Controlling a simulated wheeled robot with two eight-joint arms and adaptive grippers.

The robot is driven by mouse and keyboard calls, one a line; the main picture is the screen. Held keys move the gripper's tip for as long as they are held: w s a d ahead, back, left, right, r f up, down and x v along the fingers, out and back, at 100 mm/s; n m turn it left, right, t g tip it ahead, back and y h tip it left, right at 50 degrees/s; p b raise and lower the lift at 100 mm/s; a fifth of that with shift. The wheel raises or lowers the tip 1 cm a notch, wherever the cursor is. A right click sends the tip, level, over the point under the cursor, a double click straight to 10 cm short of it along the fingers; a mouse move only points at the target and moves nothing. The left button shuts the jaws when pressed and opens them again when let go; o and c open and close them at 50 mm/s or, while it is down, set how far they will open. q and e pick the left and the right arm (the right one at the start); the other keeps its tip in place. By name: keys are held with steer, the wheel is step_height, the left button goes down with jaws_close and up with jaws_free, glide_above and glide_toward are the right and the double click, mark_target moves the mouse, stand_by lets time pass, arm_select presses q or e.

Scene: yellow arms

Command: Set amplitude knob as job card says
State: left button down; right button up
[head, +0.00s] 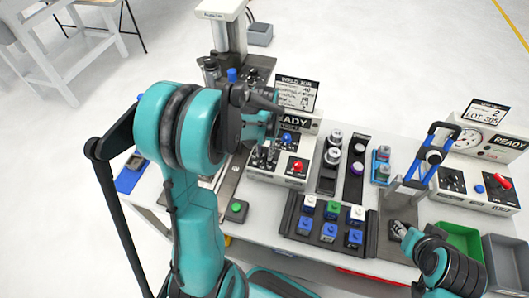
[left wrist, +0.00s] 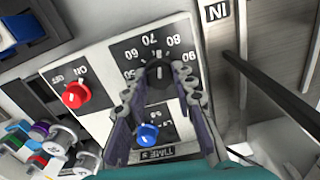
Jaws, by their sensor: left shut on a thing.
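The control box (head: 272,172) with a READY display stands mid-table in the head view. Its white panel (left wrist: 105,62) fills much of the left wrist view. The black amplitude knob (left wrist: 159,76) sits among printed numbers from 50 to 90. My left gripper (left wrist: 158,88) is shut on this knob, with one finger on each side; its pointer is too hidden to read. My right gripper (head: 399,229) is at lower right, fingers unclear.
The box also carries a red on/off knob (left wrist: 76,94) and a blue knob (left wrist: 148,134) close to my left fingers. A rack (head: 291,222) of white, green and blue blocks lies in front. A blue-handled clamp (head: 432,154) and a second READY box (head: 490,188) stand right.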

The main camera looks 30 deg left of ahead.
mark_target(264, 154)
arm_select(q)
steer(key=shift+m+b, duration=0.3)
steer(key=shift+m, duration=2)
steer(key=c, duration=1.2)
jaws_free()
step_height(264, 154, up, 12)
